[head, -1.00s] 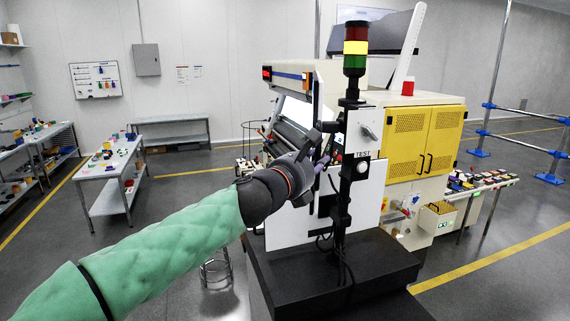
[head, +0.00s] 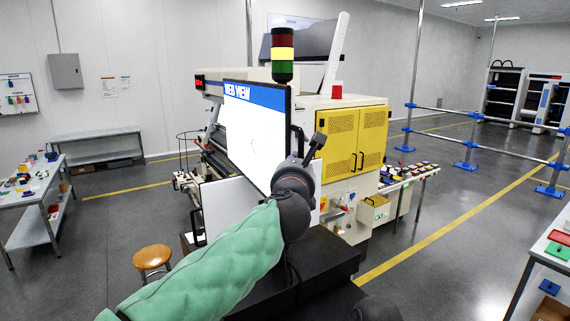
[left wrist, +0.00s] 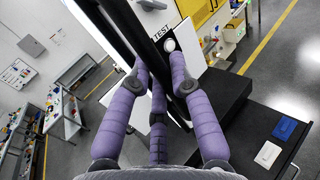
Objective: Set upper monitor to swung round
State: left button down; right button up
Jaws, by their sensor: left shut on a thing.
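The upper monitor (head: 252,135) is a thin dark-framed screen with a blue "WEB VIEW" band at its top. Its bright screen faces the head camera at an angle, in front of the machine and below the signal tower. My left gripper (left wrist: 160,78) is at the monitor's right side. In the left wrist view its purple fingers are closed around a dark bar, which looks like part of the monitor's frame or handle. In the head view the left wrist (head: 293,188) hides the fingers.
A white panel (head: 228,205) stands below the monitor. The signal tower (head: 283,55) rises above it, and the yellow cabinet (head: 352,138) is at right. A wooden stool (head: 152,257) stands at left. Open floor lies to the right.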

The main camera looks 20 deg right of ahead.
pick_arm(q)
jog(key=shift+s+d+f, duration=0.1)
jog(key=shift+d, duration=0.25)
jog(key=c, duration=1.4)
grip_release()
jog(key=o, duration=0.3)
jog(key=shift+s, duration=0.1)
jog(key=shift+s+a, duration=0.15)
jog(key=v, duration=1.1)
jog(key=shift+s, duration=0.3)
